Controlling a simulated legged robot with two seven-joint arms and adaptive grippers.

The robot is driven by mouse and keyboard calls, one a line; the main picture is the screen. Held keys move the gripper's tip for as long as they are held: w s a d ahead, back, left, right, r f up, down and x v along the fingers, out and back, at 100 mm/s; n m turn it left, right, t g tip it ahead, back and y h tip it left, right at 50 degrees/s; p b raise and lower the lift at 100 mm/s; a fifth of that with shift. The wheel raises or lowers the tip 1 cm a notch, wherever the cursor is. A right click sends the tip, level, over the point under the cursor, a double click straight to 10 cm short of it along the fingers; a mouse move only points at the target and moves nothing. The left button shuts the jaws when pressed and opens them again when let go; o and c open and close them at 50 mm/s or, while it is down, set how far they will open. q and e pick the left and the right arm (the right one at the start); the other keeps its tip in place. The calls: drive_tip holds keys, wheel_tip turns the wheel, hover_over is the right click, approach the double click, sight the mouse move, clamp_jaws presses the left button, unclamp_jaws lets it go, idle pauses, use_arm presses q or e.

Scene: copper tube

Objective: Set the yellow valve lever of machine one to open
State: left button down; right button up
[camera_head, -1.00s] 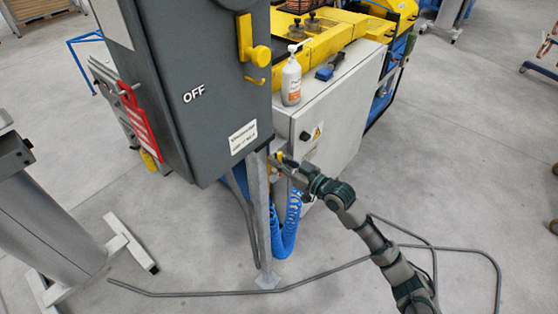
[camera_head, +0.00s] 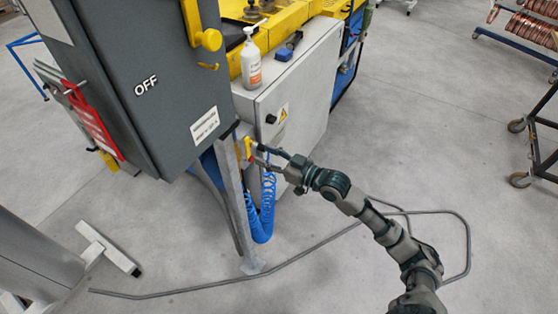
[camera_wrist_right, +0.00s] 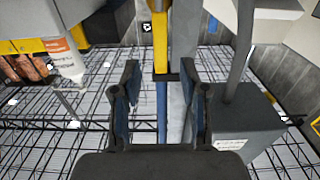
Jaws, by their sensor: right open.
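The yellow valve lever (camera_head: 248,147) sits low at the near left corner of the pale machine cabinet, just behind the grey post. My right gripper (camera_head: 262,155) is at the lever's right side, with its fingers pointing toward it. In the right wrist view, my right gripper (camera_wrist_right: 163,100) is open, its two fingers spread apart. A yellow upright strip (camera_wrist_right: 160,40) stands ahead, in line with the gap between them. I cannot tell for sure that this strip is the lever, or whether a finger touches it. My left gripper is not in view.
A dark grey box marked OFF (camera_head: 150,100) hangs above and left of the lever on a grey post (camera_head: 238,205). A coiled blue hose (camera_head: 263,215) hangs below the gripper. A bottle (camera_head: 251,60) stands on the cabinet (camera_head: 300,90). A bent tube or cable lies on the floor.

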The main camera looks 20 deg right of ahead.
drive_tip(key=v, duration=0.5)
drive_tip(key=shift+w+f, duration=0.1)
